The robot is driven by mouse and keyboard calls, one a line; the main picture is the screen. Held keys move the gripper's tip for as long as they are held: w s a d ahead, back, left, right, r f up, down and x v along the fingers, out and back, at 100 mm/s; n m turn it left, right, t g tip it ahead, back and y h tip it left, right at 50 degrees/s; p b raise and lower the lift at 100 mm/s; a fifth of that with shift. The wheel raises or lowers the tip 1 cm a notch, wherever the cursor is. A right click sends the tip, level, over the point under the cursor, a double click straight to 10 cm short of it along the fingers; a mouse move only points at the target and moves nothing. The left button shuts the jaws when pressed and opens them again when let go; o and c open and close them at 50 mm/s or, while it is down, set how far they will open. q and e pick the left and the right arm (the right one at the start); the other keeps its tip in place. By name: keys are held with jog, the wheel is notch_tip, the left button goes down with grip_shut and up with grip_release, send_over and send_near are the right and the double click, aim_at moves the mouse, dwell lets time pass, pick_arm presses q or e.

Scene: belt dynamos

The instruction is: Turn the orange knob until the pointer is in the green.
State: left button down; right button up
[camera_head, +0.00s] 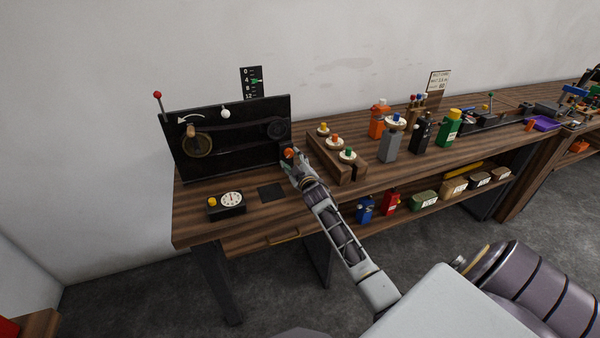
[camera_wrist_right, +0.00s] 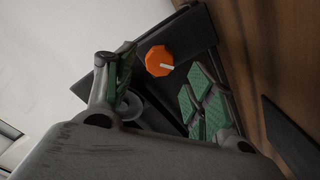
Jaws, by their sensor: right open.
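The orange knob (camera_wrist_right: 158,61) shows in the right wrist view as a faceted knob with a white line on top, mounted on a dark block. In the head view the knob (camera_head: 288,153) sits at the lower right of the black panel (camera_head: 230,150), partly hidden by my right gripper (camera_head: 291,161). In the wrist view my right gripper (camera_wrist_right: 162,88) is open, its green-padded fingers apart and the knob just beyond the gap between them. I cannot tell whether they touch it. A black scale (camera_head: 251,83) with white numbers and a green mark stands behind the panel; its pointer is too small to read clearly.
A wheel with a wooden handle (camera_head: 197,144) is on the panel's left. A black box with a white dial (camera_head: 232,199) stands at the front left. A wooden rack with coloured knobs (camera_head: 345,168) is close to the right of my gripper. Several bottles stand further right.

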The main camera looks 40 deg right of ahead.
jog(key=shift+v, duration=3.65)
jog(key=shift+d, duration=0.1)
jog(key=shift+f, duration=0.1)
